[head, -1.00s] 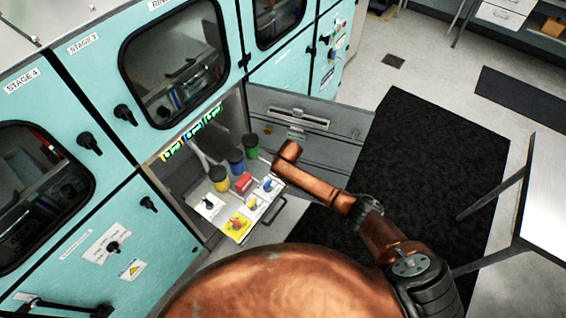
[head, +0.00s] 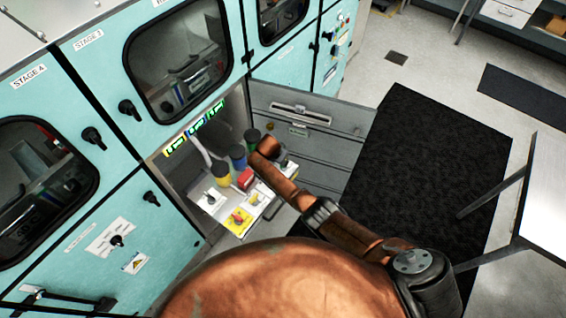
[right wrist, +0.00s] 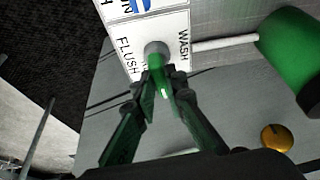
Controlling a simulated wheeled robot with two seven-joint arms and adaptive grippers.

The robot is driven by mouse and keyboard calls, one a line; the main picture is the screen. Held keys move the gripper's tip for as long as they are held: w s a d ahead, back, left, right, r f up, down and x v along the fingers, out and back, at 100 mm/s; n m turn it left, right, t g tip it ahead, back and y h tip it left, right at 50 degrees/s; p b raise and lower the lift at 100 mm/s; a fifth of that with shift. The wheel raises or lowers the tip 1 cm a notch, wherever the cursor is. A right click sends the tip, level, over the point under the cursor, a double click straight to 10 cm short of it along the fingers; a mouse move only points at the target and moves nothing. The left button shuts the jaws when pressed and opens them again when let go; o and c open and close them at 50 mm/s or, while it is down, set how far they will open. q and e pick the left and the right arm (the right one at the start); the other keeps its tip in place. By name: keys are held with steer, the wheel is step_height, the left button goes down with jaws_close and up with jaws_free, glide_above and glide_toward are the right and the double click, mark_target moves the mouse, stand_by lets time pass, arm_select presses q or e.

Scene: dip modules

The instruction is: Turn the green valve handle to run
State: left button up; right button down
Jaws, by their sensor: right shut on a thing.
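The green valve handle (right wrist: 157,64) shows in the right wrist view on a white plate (right wrist: 178,22) marked FLUSH and WASH. It points down the picture from its grey hub, between the two labels. My right gripper (right wrist: 161,90) is shut on the handle, one finger on each side of it. No RUN label is readable on this plate. In the head view my right arm (head: 290,188) reaches over the valve panel and hides the green handle. My left gripper is not in view.
The yellow valve plate (head: 238,220) is nearer. An open grey door (head: 325,150) borders the right.

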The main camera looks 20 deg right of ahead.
steer(key=shift+m, duration=0.5)
steer(key=c, duration=2)
jaws_free()
steer(key=shift+o, duration=0.2)
steer(key=shift+r, duration=0.1)
steer(key=shift+a+r, duration=0.15)
steer(key=shift+r, duration=0.1)
steer(key=v, duration=1.1)
steer(key=shift+a, duration=0.15)
steer(key=shift+w+r, duration=0.1)
steer(key=shift+r, duration=0.05)
